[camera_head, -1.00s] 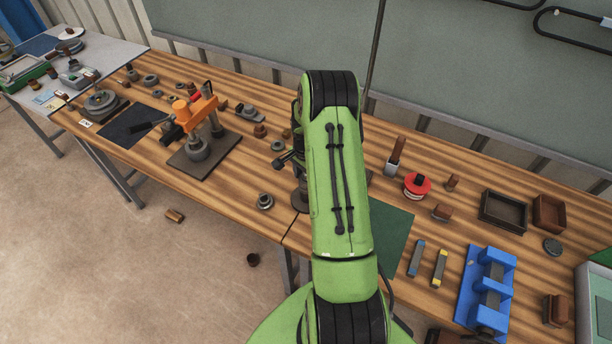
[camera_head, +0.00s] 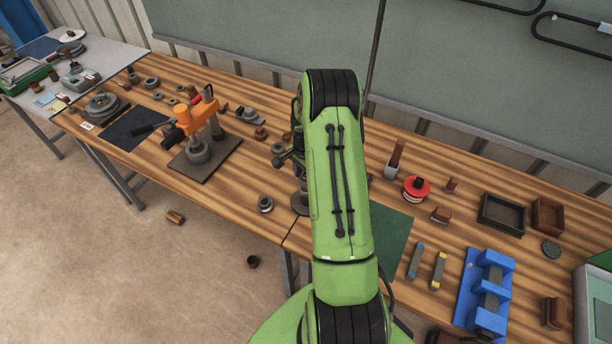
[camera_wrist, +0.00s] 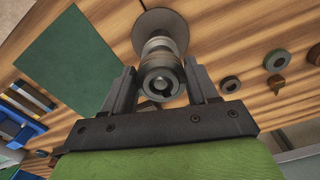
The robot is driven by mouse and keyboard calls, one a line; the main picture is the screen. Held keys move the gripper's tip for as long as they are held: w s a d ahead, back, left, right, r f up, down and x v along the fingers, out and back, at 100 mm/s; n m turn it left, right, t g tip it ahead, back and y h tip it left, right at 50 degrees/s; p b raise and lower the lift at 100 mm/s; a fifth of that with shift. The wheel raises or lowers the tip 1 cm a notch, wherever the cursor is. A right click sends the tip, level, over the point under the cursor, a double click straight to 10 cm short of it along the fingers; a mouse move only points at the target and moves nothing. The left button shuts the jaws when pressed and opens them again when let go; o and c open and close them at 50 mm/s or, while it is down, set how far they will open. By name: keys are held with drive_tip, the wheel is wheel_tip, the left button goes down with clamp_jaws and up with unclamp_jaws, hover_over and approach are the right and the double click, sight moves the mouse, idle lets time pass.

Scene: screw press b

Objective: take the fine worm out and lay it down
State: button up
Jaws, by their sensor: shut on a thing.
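In the wrist view my gripper (camera_wrist: 159,72) has one finger on each side of a grey metal cylinder with stepped rings and a hollow end, which I take to be the fine worm (camera_wrist: 161,84). The jaws are shut on it. Its far end lines up with a round grey base (camera_wrist: 150,20) on the bench. I cannot tell whether it still touches that base, and no thread is clear. In the head view my green arm hides the jaws and the worm, and the round base (camera_head: 299,205) shows only at the arm's left edge.
A green mat (camera_head: 392,238) lies flat and bare, and also shows in the wrist view (camera_wrist: 65,60). The orange press (camera_head: 198,118) stands to the left. A blue fixture (camera_head: 487,285), a red-topped piece (camera_head: 416,188) and open trays (camera_head: 502,214) are to the right.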

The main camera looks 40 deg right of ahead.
drive_tip(key=shift+r, duration=0.5)
drive_tip(key=shift+r+p, duration=1.7)
drive_tip(key=shift+r, duration=0.9)
drive_tip(key=shift+f, duration=0.1)
drive_tip(key=shift+f, duration=0.1)
